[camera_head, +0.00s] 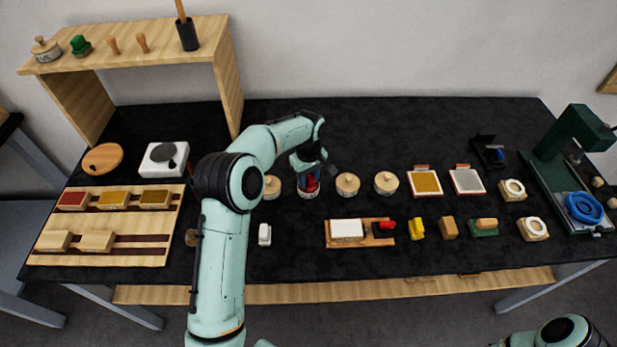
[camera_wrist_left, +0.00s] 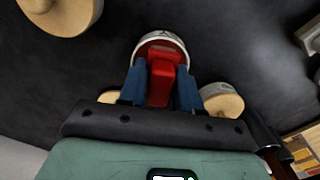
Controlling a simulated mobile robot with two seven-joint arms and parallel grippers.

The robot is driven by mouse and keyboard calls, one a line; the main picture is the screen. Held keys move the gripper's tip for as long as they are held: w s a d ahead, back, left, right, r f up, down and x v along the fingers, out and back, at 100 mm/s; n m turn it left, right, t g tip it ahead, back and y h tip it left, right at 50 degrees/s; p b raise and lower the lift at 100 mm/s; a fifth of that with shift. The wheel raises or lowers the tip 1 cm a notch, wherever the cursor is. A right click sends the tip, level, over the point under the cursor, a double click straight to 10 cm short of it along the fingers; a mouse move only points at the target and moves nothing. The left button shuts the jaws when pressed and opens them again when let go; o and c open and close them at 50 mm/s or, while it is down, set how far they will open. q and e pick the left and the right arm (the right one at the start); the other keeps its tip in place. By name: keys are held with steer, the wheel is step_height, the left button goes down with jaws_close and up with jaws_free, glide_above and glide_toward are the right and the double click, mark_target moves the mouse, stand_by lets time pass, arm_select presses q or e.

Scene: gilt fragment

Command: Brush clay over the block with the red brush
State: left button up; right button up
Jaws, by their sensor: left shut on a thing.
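My left gripper (camera_head: 310,178) is shut on the red brush (camera_wrist_left: 162,75), which sits between its blue fingers. The brush reaches into the mouth of an open white-rimmed pot (camera_head: 309,193); the pot also shows in the left wrist view (camera_wrist_left: 163,38). The bristles and the clay inside are hidden. The white block (camera_head: 347,229) lies on a wooden board (camera_head: 331,241) in front of the pots, away from the gripper. My right gripper is out of view.
Wooden-lidded pots (camera_head: 347,184) flank the open pot closely. A red and black item (camera_head: 383,228) lies beside the block, and a yellow item (camera_head: 417,229) stands right of the board. A green press (camera_head: 568,150) stands at the far right. The back of the table is mostly clear.

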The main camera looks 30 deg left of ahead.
mark_target(309, 175)
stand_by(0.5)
arm_select(q)
steer(key=shift+w+r+p, duration=0.1)
steer(key=shift+r+p, duration=0.75)
steer(key=shift+r, duration=2.65)
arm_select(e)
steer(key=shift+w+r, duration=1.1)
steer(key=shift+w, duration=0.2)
arm_select(q)
steer(key=shift+f, duration=0.1)
